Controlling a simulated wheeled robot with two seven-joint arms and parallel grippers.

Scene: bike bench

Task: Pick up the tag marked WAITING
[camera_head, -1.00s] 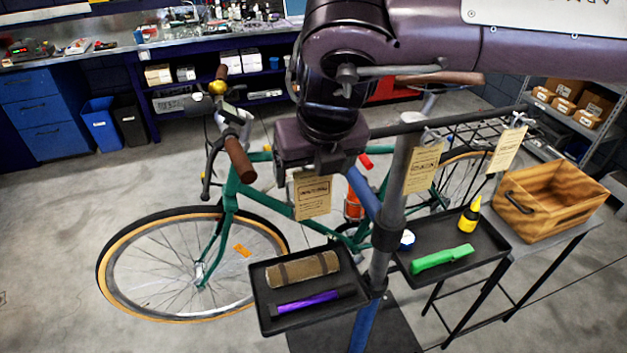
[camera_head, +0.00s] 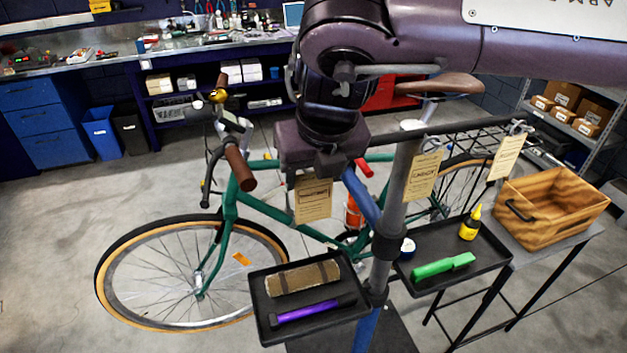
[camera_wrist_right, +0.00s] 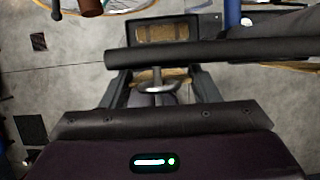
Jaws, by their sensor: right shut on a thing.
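My right gripper (camera_head: 318,172) is shut on a cream tag (camera_head: 313,201), which hangs below it in front of the green bike. The tag's heading is too blurred to read. In the right wrist view a metal hook (camera_wrist_right: 160,88) shows between the fingers, just below a black bar (camera_wrist_right: 200,52); I cannot tell whether it still rests on the bar. A second tag (camera_head: 423,177) hangs from the bar by the grey post, and a third tag (camera_head: 506,157) hangs near its right end. My left gripper is not in view.
A left tray (camera_head: 262,325) holds a brown roll and a purple tool. A right tray (camera_head: 480,262) holds a green tool and a yellow bottle. A wooden crate (camera_head: 545,222) stands on a side table at the right. The grey post (camera_head: 390,210) rises between the trays.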

